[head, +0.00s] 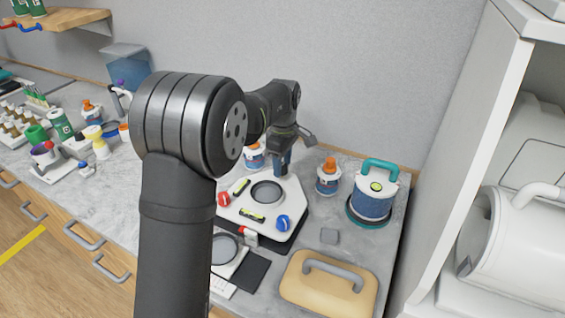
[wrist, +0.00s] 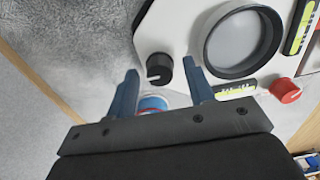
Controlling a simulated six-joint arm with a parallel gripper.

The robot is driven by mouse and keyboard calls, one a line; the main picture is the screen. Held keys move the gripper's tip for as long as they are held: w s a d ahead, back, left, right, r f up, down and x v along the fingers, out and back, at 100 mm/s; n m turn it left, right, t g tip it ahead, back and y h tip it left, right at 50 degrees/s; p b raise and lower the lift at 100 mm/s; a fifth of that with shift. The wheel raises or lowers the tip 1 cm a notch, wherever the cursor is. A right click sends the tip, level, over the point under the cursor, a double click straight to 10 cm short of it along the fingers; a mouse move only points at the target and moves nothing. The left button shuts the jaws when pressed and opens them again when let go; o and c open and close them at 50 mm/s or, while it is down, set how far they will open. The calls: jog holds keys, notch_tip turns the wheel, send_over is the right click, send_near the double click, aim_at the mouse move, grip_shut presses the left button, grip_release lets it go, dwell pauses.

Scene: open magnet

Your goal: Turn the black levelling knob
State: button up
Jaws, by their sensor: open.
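The black levelling knob (wrist: 159,66) sits near the edge of a white levelling plate (wrist: 165,30) in the wrist view. It has a pale pointer mark. My gripper (wrist: 161,73) is open, with one blue finger on each side of the knob; I cannot tell if either touches it. In the head view my gripper (head: 282,163) points down at the back edge of the plate (head: 253,225) and hides the black knob. The plate also carries a red knob (head: 223,198), a blue knob (head: 283,222), a round dark-rimmed dish (head: 266,192) and yellow-green bubble levels (head: 253,215).
Orange-capped bottles stand close by, one right of the plate (head: 328,177) and one behind it (head: 254,157). A blue canister with a teal handle (head: 373,195) stands at right. A tan handled block (head: 328,282) lies in front. Bottles and racks fill the left counter.

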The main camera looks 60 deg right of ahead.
jog(key=shift+f, duration=0.1)
jog(key=c, duration=1)
jog(key=shift+m, duration=0.4)
jog(key=m, duration=0.4)
jog(key=shift+m, duration=0.3)
jog(key=m, duration=0.4)
jog(key=shift+m, duration=0.3)
jog(key=m, duration=0.9)
jog(key=shift+m, duration=0.6)
